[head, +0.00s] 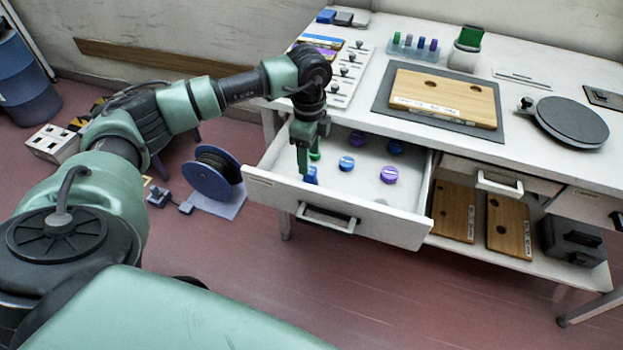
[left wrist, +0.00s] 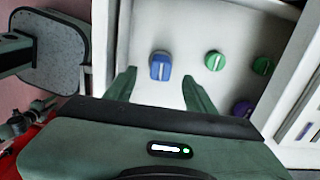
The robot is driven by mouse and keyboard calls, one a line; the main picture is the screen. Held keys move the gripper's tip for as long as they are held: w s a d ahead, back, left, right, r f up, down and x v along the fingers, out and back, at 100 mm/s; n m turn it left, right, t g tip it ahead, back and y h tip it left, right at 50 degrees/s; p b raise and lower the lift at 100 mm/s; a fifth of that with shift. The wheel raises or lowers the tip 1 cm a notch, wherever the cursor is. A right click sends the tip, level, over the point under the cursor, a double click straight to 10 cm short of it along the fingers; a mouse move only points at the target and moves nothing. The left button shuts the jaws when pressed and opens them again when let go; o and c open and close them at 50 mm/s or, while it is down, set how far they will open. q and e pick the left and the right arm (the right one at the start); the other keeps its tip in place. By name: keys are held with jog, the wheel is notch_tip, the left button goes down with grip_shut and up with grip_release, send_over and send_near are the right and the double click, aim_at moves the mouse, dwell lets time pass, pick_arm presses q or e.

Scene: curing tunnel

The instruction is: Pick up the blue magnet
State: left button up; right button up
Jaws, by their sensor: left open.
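A blue magnet (head: 311,175) is in the open drawer (head: 345,212), near its front left corner. In the left wrist view a squarish blue magnet (left wrist: 161,66) with a pale bar on top lies on the drawer floor, just ahead of the gap between my fingertips. My left gripper (head: 308,160) points down over that corner, open and empty; its two spread fingers show in the left wrist view (left wrist: 158,76). A second blue magnet (head: 346,163) lies farther right in the drawer. My right gripper is not in view.
Green magnets (left wrist: 214,61) lie close beside the blue one, with a purple magnet (left wrist: 243,109) near them. More purple magnets (head: 389,174) are in the drawer. The drawer walls stand close around my gripper. The tabletop above holds a wooden board (head: 445,97).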

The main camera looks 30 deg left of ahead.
aim_at(310, 178)
pick_arm(q)
notch_tip(310, 178, down, 6)
jog(key=shift+w+f+p, duration=0.15)
jog(key=shift+f+p, duration=0.05)
jog(key=shift+p, duration=0.2)
grip_shut()
